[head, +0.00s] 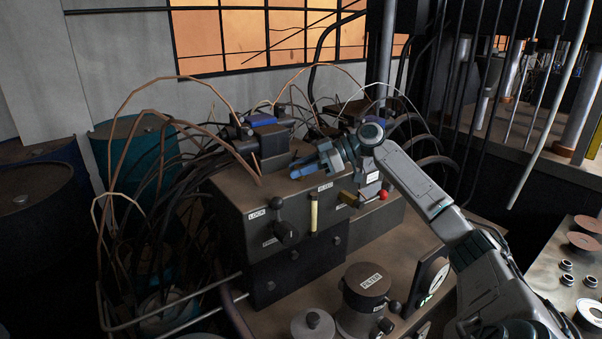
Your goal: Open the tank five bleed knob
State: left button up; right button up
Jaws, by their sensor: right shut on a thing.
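My right gripper (304,168) reaches in from the right over the top front edge of the dark valve block (228,215). Its jaws are closed on a small part there, which they mostly hide; I take it for the bleed knob. A small white label (325,187), too small to read surely, sits on the front face just below the jaws. A gauge-like yellow strip (314,212) is under that label. My left gripper is not in view.
A FILTER-labelled canister (367,280) stands in front. Many hoses arch behind and left.

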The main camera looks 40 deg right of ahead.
jog(key=shift+n+g+y, duration=0.4)
jog(key=shift+n+g, duration=0.2)
jog(key=o, duration=1)
jog(key=shift+c, duration=0.2)
jog(key=shift+s+d, duration=0.1)
jog(key=shift+d, duration=0.15)
jog(key=b+v, duration=0.3)
jog(key=v, duration=0.6)
jog(key=shift+s+d+r+b, duration=0.15)
jog(key=shift+d+r+b, duration=0.2)
jog(key=shift+d, duration=0.1)
